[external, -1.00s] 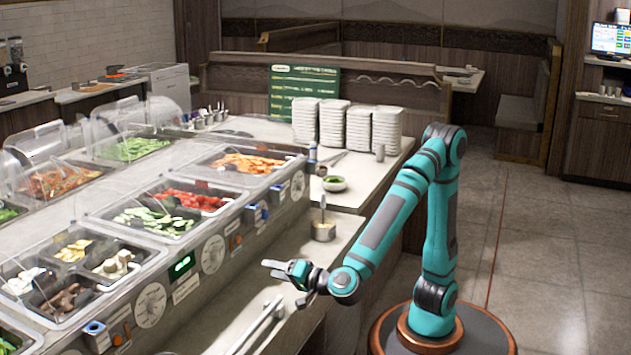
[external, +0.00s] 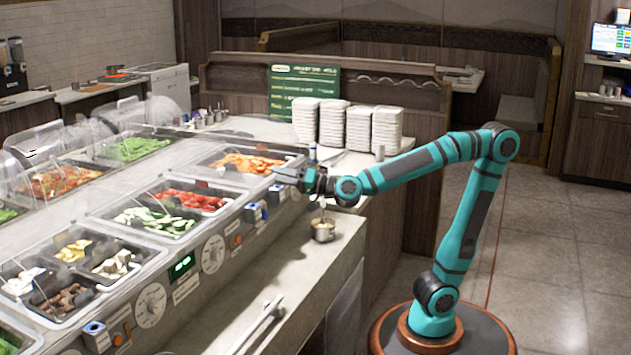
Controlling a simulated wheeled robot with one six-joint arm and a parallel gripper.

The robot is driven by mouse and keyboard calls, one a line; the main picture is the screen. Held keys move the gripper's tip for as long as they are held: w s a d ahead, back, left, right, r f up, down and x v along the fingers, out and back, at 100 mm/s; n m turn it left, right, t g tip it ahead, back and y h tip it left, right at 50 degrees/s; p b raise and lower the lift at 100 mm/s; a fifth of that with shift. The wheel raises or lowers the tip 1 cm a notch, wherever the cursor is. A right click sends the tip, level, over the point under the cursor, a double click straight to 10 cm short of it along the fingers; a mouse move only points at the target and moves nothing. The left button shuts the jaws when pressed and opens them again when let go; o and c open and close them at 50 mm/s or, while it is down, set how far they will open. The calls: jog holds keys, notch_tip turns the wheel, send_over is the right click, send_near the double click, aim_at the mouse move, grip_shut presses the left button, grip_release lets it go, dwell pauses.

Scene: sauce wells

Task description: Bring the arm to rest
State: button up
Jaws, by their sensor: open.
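My gripper (external: 287,178) is at the end of my teal arm (external: 430,158), raised over the front edge of the food counter. It is open, and I see nothing between its fingers. It hangs above a small metal cup (external: 323,230) with a utensil in it on the lower ledge, apart from the cup. The small green-filled bowl on the side counter is hidden behind my gripper and forearm.
The counter (external: 212,254) holds several food wells, with clear lids at the left. White plate stacks (external: 372,130) and a green menu board (external: 303,92) stand behind my forearm. Tongs (external: 262,325) lie on the ledge (external: 335,262). The floor at right is clear.

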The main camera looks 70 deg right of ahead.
jog(key=s+d+r+n, duration=0.1)
jog(key=s+d+n, duration=0.15)
jog(key=d, duration=0.45)
jog(key=s+d+r+n, duration=0.2)
jog(key=s+d, duration=0.1)
jog(key=d, duration=0.5)
jog(key=s+d+f+n+g+h, duration=0.2)
jog(key=s+d+f+h, duration=0.2)
jog(key=s+d, duration=0.6)
jog(key=shift+s+d+h, duration=0.3)
jog(key=shift+s+d, duration=0.05)
jog(key=shift+d, duration=0.85)
jog(key=shift+w+d, duration=0.1)
